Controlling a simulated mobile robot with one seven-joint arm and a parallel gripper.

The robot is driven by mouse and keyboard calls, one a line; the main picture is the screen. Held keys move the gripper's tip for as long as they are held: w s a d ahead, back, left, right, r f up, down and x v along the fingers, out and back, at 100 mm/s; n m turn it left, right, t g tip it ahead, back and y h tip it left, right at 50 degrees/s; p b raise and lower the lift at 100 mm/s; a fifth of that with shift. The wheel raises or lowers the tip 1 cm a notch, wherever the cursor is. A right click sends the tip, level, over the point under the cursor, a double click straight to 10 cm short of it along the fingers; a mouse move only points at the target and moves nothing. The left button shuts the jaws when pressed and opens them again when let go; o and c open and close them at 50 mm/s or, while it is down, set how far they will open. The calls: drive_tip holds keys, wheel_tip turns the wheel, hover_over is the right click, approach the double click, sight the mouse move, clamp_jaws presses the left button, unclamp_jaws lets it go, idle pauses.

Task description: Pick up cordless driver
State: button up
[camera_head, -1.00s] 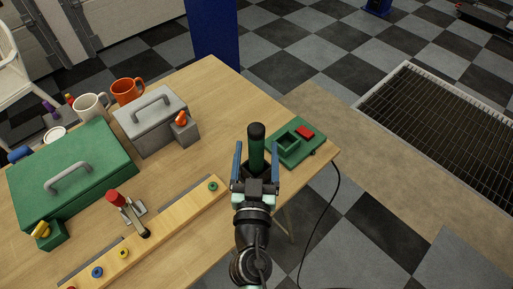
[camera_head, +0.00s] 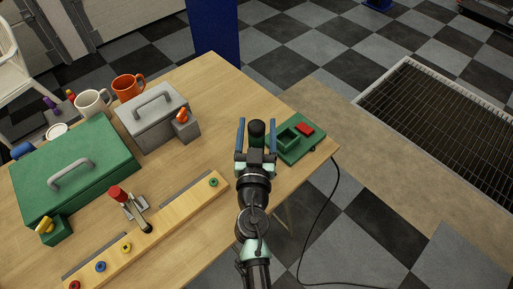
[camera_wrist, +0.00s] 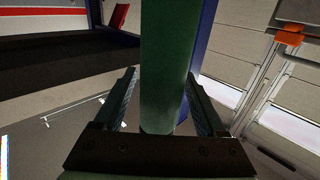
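The cordless driver (camera_head: 256,130) shows as a dark rounded cap at the table's right side, beside a green base. Its body is mostly hidden behind my gripper in the head view. In the wrist view a green cylinder (camera_wrist: 165,60), which looks like the driver's handle, runs up between my fingers. My gripper (camera_head: 256,122) is open, with one blue finger on each side of the driver. The wrist view shows a gap between the left finger and the green cylinder; whether the right finger touches it I cannot tell.
A green base with a square recess and red button (camera_head: 305,129) lies right of the driver. Left are a wooden strip with a red-knobbed clamp (camera_head: 127,199), a grey box (camera_head: 158,126), a green case (camera_head: 75,170) and mugs (camera_head: 128,88). The table behind my gripper is bare.

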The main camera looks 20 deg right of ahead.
clamp_jaws()
drive_tip(key=shift+r, duration=0.1)
drive_tip(key=shift+r, duration=0.1)
